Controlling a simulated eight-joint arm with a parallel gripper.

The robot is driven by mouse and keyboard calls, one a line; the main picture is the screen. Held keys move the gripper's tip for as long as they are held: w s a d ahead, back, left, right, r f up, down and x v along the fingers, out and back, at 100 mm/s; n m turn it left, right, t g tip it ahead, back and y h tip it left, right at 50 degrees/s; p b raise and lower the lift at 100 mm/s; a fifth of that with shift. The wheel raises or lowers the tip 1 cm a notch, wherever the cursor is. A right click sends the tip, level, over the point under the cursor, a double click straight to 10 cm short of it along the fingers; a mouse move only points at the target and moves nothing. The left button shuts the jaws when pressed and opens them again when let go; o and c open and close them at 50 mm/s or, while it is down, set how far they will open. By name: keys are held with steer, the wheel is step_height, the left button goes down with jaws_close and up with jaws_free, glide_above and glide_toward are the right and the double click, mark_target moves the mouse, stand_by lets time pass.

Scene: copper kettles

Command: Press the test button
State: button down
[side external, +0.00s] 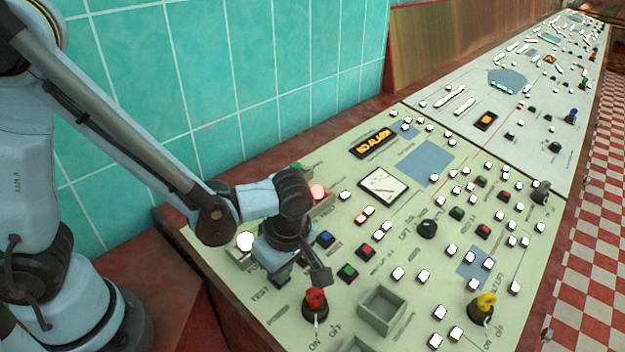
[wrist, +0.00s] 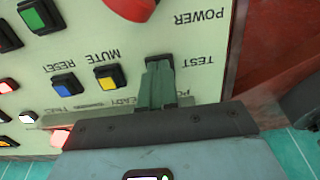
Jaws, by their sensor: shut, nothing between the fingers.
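My gripper (wrist: 158,72) is shut and empty. In the wrist view its narrow fingers reach over the pale panel, beside the printed TEST label (wrist: 194,62). The fingers cover the spot beside that label, so the test button is mostly or wholly hidden. A dark edge shows at the fingertips; I cannot tell whether it is the button's frame. In the side view my gripper (side external: 281,279) points down at the panel's near left part, close to the TEST label (side external: 259,295). I cannot tell whether the fingertips touch anything.
A blue button (wrist: 65,84) and yellow button (wrist: 106,77) sit left of the fingers in the wrist view. In the side view, a red switch (side external: 315,299) and green button (side external: 347,272) stand close right. The tiled wall (side external: 230,80) rises behind.

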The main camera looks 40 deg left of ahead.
mark_target(289, 287)
step_height(289, 287, up, 14)
steer(key=d, duration=0.2)
steer(key=shift+d+f, duration=0.2)
steer(key=shift+d, duration=0.2)
stand_by(0.6)
steer(key=a+m+t+h, duration=0.2)
steer(key=a+m+t, duration=0.5)
steer(key=a+m, duration=0.6)
steer(key=w+m, duration=0.1)
steer(key=m, duration=0.4)
steer(key=shift+a, duration=0.35)
